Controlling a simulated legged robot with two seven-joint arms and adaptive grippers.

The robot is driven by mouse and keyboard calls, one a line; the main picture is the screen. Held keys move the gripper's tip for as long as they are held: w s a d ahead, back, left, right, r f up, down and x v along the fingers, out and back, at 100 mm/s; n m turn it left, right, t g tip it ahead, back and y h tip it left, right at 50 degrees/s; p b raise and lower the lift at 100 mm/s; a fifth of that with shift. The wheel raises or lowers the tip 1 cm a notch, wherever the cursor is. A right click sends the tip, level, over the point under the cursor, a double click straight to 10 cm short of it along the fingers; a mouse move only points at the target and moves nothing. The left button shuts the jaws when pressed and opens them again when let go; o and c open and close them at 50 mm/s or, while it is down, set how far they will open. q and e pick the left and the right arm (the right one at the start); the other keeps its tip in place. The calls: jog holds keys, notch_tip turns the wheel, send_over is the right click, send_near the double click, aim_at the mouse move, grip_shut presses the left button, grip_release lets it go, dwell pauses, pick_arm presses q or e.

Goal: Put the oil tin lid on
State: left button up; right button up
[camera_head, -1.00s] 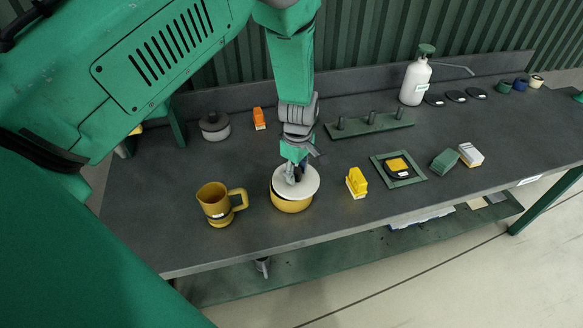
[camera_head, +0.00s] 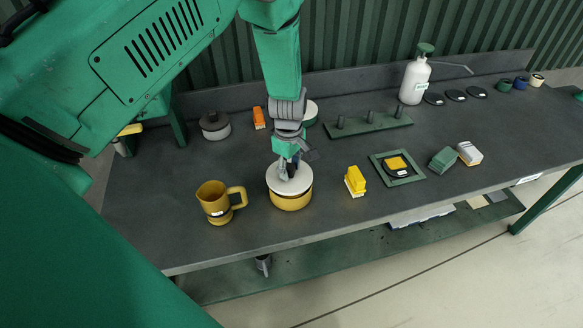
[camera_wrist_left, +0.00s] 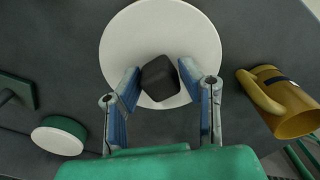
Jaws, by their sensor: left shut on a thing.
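The oil tin (camera_head: 291,203) is a round yellow-ochre tin on the bench, near the front edge. Its lid (camera_head: 303,181) is a white disc with a dark knob and lies level over the tin's mouth, with no clear gap showing in the head view. My left gripper (camera_head: 288,173) points down from above and is shut on the lid's knob. In the left wrist view the fingers flank the dark knob (camera_wrist_left: 160,78) in front of the white lid (camera_wrist_left: 160,28), which hides the tin. My right gripper is not in view.
A yellow mug (camera_head: 213,202) stands close to the left of the tin. A yellow block-like item (camera_head: 355,181) is to the right. A grey lidded pot (camera_head: 215,126), an orange item (camera_head: 259,118) and a peg rack (camera_head: 370,124) stand behind. Bare bench lies between them.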

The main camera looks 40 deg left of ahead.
pick_arm(q)
jog(key=shift+a+f, duration=0.1)
jog(key=shift+a, duration=0.35)
jog(key=shift+a+f, duration=0.2)
jog(key=shift+a, duration=0.6)
jog(key=shift+a+f, duration=0.1)
jog(key=shift+a, duration=0.1)
jog(key=shift+d+r, duration=0.25)
jog(key=shift+d, duration=1)
jog(key=shift+d+r, duration=0.1)
jog(key=shift+d, duration=0.5)
jog(key=shift+a, duration=0.35)
jog(key=shift+a+f+p, duration=0.15)
jog(key=shift+f+p, duration=0.15)
jog(key=shift+d, duration=0.45)
jog(key=shift+d+r, duration=0.2)
jog(key=shift+d, duration=0.7)
jog(key=shift+a+f, duration=0.15)
jog(key=shift+a, duration=1.1)
grip_shut()
jog(key=shift+d+r, duration=0.2)
jog(key=shift+a+f, duration=0.3)
jog(key=shift+a, duration=0.4)
jog(key=shift+d+f+b, duration=0.35)
jog(key=shift+d+f, duration=0.05)
jog(key=shift+d, duration=0.2)
jog(key=shift+a, duration=0.1)
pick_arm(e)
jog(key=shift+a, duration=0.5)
